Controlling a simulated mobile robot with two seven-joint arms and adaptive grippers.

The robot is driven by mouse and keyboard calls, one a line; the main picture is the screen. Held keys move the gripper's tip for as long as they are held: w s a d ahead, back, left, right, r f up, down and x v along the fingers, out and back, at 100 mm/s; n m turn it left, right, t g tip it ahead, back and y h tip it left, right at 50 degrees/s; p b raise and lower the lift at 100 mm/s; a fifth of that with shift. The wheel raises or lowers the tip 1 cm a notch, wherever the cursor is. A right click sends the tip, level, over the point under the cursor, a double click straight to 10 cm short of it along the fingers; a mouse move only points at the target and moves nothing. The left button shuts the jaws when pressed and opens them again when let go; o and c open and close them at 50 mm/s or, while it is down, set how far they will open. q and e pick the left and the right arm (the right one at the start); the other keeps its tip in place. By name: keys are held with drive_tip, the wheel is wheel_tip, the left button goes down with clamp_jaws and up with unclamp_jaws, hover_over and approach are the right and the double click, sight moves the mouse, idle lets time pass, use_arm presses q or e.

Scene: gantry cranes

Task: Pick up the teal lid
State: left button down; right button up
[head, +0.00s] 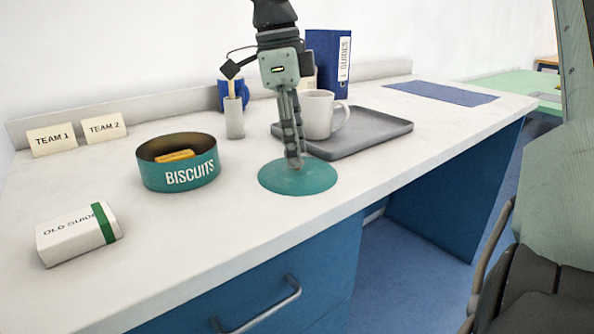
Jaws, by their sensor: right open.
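The teal lid (297,180) is a flat round disc lying on the white desk, in front of the grey tray and right of the biscuit tin. My right gripper (294,162) points straight down over it, with its fingertips at the lid's far middle part. The fingers are seen nearly edge-on and hide a little of the lid. The gripper is open; whether its tips touch the lid I cannot tell. The teal tin (190,170) marked BISCUITS stands open with a yellow-brown item (175,156) inside. My left gripper is not in view.
The grey tray (370,136) with a white mug (318,115) is just behind the lid. A grey holder (234,118), blue binder (325,62), two team cards (103,127) and a white OLD GUIDES box (77,234) stand around. The desk's front edge is close to the lid.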

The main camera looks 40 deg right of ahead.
drive_tip(key=shift+d+f, duration=0.1)
drive_tip(key=shift+f, duration=0.7)
clamp_jaws()
